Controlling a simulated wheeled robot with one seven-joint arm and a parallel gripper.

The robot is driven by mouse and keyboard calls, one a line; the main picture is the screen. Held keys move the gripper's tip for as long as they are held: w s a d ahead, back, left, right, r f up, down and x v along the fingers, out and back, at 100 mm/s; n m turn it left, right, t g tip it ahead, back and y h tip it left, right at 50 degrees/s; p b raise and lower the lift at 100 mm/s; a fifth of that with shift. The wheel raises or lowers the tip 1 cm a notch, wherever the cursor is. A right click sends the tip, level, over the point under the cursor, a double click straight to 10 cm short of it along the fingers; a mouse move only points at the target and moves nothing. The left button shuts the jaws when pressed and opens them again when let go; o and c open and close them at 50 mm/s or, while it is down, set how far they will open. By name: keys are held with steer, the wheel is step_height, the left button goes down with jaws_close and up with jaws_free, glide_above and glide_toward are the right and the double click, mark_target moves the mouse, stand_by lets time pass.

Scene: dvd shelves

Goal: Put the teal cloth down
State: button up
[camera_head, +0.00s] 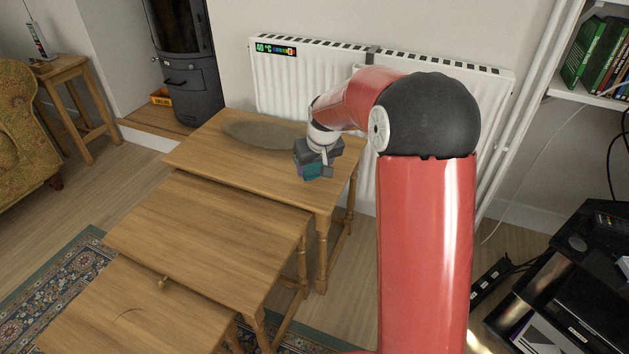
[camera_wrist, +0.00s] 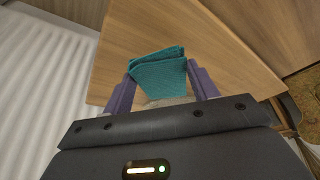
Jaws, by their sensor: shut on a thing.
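The teal cloth (camera_wrist: 158,72) looks like a small folded pad between the two purple fingers of my gripper (camera_wrist: 160,88) in the wrist view. My gripper is shut on it. In the head view, the teal cloth (camera_head: 312,173) shows just below my gripper (camera_head: 312,167), over the right part of the tallest wooden table (camera_head: 225,160). I cannot tell whether the cloth touches the tabletop. Part of the cloth is hidden by my gripper in the head view.
Lower nesting tables (camera_head: 200,230) step down towards the front left. A flat grey oval piece (camera_head: 262,134) lies on the tallest table's back part. A white radiator (camera_head: 300,85) stands close behind. A black shelf unit (camera_head: 560,275) is at right. The tallest table's front left top is clear.

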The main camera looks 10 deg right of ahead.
mark_target(315, 190)
steer(key=shift+f, duration=2.5)
steer(key=shift+f, duration=0.1)
steer(key=o, duration=1)
steer(key=s+r, duration=1.2)
steer(key=r, duration=0.4)
steer(key=shift+m+t+h, duration=0.3)
steer(key=shift+m+t, duration=0.3)
steer(key=shift+m, duration=0.3)
steer(key=s, duration=2.3)
steer(key=shift+a+r, duration=0.2)
steer(key=shift+r, duration=0.1)
